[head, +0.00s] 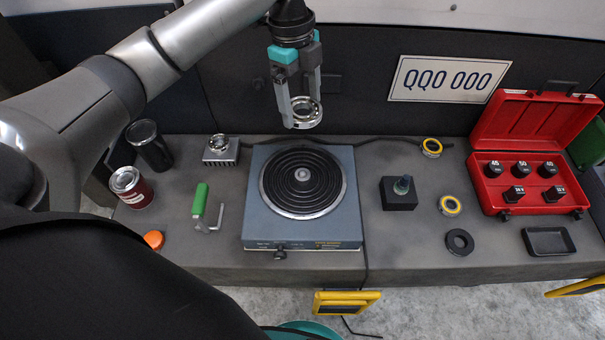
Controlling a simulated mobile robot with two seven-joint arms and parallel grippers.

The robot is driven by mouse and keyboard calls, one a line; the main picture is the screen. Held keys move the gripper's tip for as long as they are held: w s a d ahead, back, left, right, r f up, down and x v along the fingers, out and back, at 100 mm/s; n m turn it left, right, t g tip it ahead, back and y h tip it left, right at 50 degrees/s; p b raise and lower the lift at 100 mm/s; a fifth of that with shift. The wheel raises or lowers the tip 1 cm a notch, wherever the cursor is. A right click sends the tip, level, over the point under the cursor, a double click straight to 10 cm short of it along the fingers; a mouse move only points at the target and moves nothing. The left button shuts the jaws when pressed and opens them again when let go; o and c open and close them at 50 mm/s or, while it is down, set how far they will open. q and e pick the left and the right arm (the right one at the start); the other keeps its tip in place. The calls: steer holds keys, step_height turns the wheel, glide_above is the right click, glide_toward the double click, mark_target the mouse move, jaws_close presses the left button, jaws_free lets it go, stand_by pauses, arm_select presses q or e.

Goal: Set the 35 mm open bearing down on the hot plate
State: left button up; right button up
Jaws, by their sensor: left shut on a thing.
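My left gripper (300,101) is shut on a silver ring-shaped bearing (306,121). It holds the bearing in the air, above the back part of the hot plate (256,222) in this view. The bearing's open centre shows and it looks apart from the plate. The hot plate is a grey-blue box with a round black coil and a small knob at its front. Nothing rests on the coil. My right gripper is not in view.
Left of the plate are a finned block (220,159) with a bearing on it, a green-handled tool (200,200), a red can (131,187) and a black cup (149,146). Right are a black block (398,195), yellow-edged rings (450,206), a black ring (460,242) and a red case (535,130).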

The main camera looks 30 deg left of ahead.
arm_select(q)
steer(key=b, duration=0.4)
glide_above(302, 172)
step_height(302, 172, down, 16)
steer(key=shift+r, duration=0.25)
steer(key=shift+f, duration=0.45)
step_height(302, 172, down, 4)
steer(key=shift+a+r+b, duration=0.1)
steer(key=shift+r+b, duration=0.1)
steer(key=shift+b, duration=0.6)
steer(key=shift+f, duration=0.1)
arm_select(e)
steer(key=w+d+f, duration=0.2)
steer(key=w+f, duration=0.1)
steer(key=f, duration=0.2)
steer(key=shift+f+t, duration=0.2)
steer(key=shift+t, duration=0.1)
arm_select(q)
steer(key=o, duration=1.2)
steer(key=shift+f, duration=0.1)
steer(key=shift+o, duration=1)
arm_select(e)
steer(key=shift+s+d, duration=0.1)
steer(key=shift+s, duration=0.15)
